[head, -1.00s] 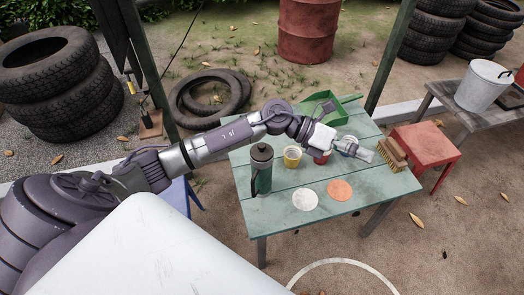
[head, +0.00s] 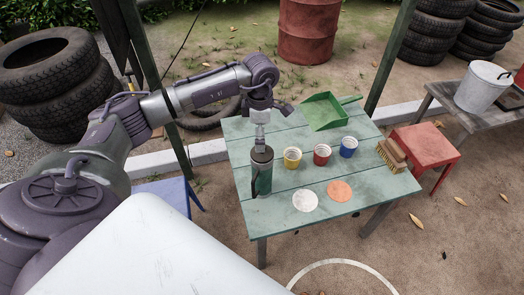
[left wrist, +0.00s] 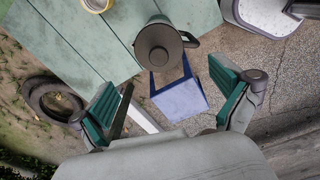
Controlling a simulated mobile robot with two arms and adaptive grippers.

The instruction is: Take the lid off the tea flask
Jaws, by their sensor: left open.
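The tea flask (head: 264,183) stands upright near the left edge of the green table, with a green body, a dark side handle and a grey lid (head: 262,155) on top. In the left wrist view the round lid (left wrist: 158,46) shows from above, with the handle to its right. My left gripper (head: 261,139) is just above the flask, pointing down. In the left wrist view my left gripper (left wrist: 166,76) is open and empty, its fingers spread wide; the lid appears beyond the fingertips, and I see no contact. My right gripper is not in view.
Yellow (head: 292,158), red (head: 321,154) and blue (head: 348,147) cups stand right of the flask. A white disc (head: 305,200) and an orange disc (head: 339,190) lie in front. A green dustpan (head: 324,111) and a brush (head: 391,157) are farther off. A blue stool (head: 165,194) stands left.

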